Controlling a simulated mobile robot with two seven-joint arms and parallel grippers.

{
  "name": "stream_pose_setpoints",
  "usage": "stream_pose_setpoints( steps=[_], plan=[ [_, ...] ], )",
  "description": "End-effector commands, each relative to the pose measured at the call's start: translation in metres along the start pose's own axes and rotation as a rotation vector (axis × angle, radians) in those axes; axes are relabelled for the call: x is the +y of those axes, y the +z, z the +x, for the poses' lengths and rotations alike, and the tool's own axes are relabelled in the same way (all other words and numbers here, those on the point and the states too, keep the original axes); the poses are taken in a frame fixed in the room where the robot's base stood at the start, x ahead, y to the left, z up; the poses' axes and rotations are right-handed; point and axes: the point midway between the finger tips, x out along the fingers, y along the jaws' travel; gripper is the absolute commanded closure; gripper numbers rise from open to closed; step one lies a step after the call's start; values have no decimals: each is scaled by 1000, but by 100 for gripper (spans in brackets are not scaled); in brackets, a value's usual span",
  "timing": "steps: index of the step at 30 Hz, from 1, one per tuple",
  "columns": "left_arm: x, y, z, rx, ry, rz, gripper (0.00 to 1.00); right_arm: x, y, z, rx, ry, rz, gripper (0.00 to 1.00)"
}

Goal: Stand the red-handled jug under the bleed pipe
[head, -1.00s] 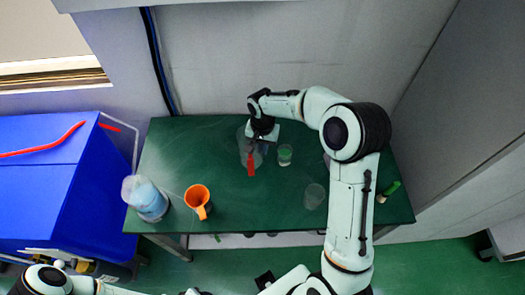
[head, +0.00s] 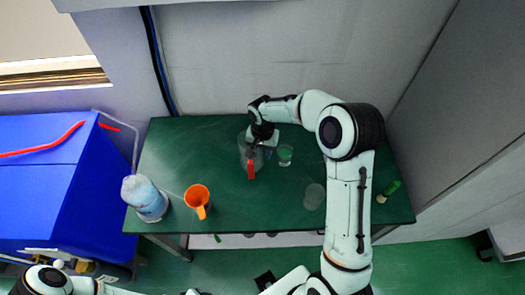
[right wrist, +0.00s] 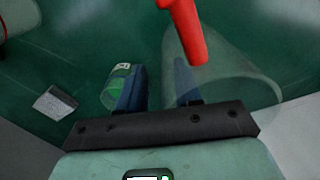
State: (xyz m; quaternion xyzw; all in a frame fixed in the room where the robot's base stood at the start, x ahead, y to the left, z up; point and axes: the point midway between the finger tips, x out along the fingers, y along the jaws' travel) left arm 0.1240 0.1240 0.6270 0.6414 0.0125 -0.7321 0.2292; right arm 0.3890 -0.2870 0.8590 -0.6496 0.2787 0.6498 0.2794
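The clear red-handled jug (head: 243,158) stands on the green table near the back wall, its red handle (head: 251,171) towards me. My right gripper (head: 264,145) is over its far right side. In the right wrist view the fingers (right wrist: 158,88) are apart, with the left finger beside the clear jug (right wrist: 235,75) and the right finger seen through or inside its wall; I cannot tell which. A thin grey pipe (head: 135,150), apparently the bleed pipe, comes down from the blue machine over a clear vessel of blue liquid (head: 150,202). My left gripper is not in view.
A small green-marked glass (head: 285,154) stands close right of the jug. The blue machine (head: 45,190) is at the left.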

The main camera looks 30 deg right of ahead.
Motion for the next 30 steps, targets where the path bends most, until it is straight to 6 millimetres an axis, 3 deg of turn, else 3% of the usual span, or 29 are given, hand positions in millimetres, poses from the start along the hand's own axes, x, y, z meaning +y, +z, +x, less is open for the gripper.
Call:
stream_pose_setpoints(
  steps=[5,12,18,20,21,22,30],
  plan=[
    [2,-2,-3,2,1,1,57,-1,-2,-27,5,-4,1,66],
    [4,-4,-8,5,2,2,57,-1,-1,-80,6,-4,0,66],
    [6,-5,-11,8,3,3,57,-1,-1,-111,3,-3,0,66],
    [6,-6,-12,8,3,3,57,-1,-1,-117,2,-2,0,63],
    [6,-6,-12,9,3,3,57,-1,0,-119,2,-2,-1,50],
    [6,-6,-12,9,3,3,57,-1,1,-121,2,-2,-4,47],
    [3,-3,-6,4,2,2,57,-15,41,-123,4,7,-143,47]
  ],
)
